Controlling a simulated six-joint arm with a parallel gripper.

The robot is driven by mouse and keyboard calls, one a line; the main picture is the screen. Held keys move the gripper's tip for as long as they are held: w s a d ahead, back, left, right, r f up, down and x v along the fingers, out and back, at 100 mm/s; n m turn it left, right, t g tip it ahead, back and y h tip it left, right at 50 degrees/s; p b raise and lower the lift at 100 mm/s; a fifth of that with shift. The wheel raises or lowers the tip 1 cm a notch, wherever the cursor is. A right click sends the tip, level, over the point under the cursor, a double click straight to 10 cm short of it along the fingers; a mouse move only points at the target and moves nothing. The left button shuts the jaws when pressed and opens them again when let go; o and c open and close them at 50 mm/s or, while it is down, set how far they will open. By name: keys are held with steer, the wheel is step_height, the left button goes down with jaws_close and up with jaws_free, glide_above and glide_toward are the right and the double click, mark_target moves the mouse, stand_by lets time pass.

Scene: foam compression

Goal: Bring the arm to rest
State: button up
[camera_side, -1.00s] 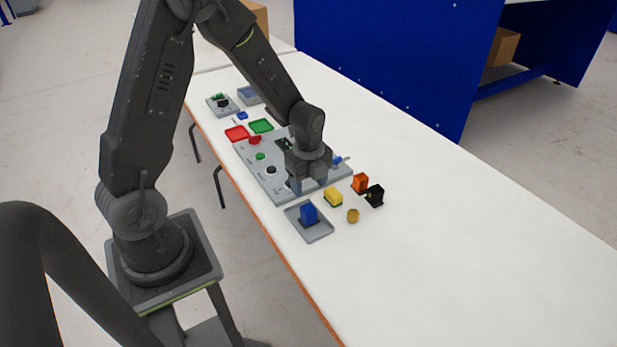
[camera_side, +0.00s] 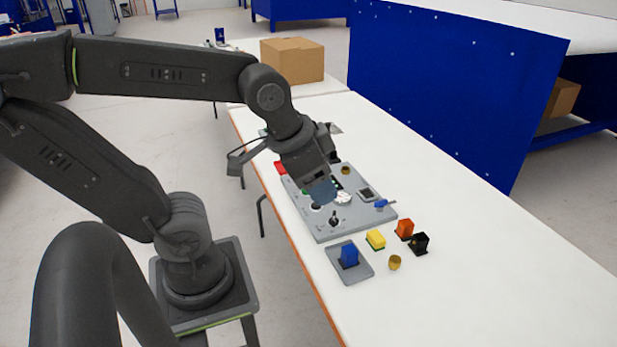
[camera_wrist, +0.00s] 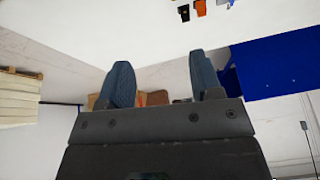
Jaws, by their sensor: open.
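My gripper (camera_side: 322,188) is raised above the grey panel (camera_side: 325,232), near its left part, in the side view. In the wrist view my gripper (camera_wrist: 162,85) shows two blue-grey fingers spread apart with nothing between them. The panel carries knobs, a small screen and a blue-handled part (camera_side: 384,203) at its right edge. In front of the panel, a blue block (camera_side: 349,254) stands in a grey tray (camera_side: 353,277). My gripper hides part of the panel.
A yellow sponge-like block (camera_side: 376,239), an orange block (camera_side: 405,228), a black block (camera_side: 419,243) and a brass-coloured piece (camera_side: 395,262) stand on the white table (camera_side: 480,270). A cardboard box (camera_side: 292,60) stands at the back. The table's right side is clear.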

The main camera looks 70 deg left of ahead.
steer(key=shift+s+d+r+n, duration=0.15)
steer(key=shift+s+n, duration=0.25)
steer(key=shift+s, duration=0.05)
steer(key=shift+s+d+r+n, duration=0.1)
steer(key=shift+s+r+n, duration=0.05)
steer(key=shift+s+n, duration=0.3)
